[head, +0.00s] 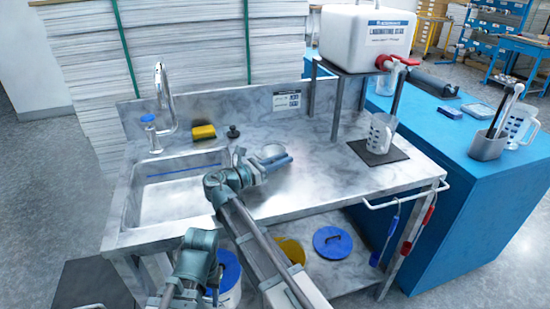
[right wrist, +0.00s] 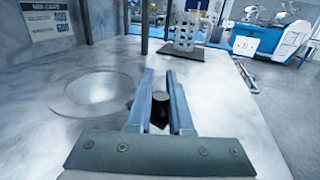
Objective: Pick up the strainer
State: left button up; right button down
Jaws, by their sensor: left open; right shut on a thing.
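The strainer (right wrist: 97,92) is a pale round bowl with a wide rim. In the right wrist view it sits on the marbled worktop just left of my right gripper (right wrist: 160,98). In the head view the strainer (head: 271,151) shows just behind my right gripper (head: 277,163), partly hidden by it. My right gripper is low over the worktop, shut on a dark piece beside the bowl that looks like the strainer's handle; the fingers hide most of it. My left gripper (head: 190,290) is open at the bottom of the head view, in front of the bench and away from the strainer.
The sink (head: 180,200) with its tap (head: 163,95) lies left. A yellow sponge (head: 203,131) and a black knob (head: 233,131) stand behind. A white tank (head: 365,38) on a stand and a clear jug (head: 381,133) on a dark mat (head: 360,153) are right. The worktop's front right is clear.

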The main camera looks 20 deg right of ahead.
jog(key=shift+r, duration=0.15)
jog(key=shift+r+p, duration=0.55)
jog(key=shift+p, duration=0.1)
notch_tip(320, 180, up, 3)
jog(key=p, duration=0.3)
jog(key=s+d, duration=0.9)
jog(key=s, duration=0.4)
jog(key=shift+d+r+p, duration=0.15)
jog(key=shift+r+p, duration=0.2)
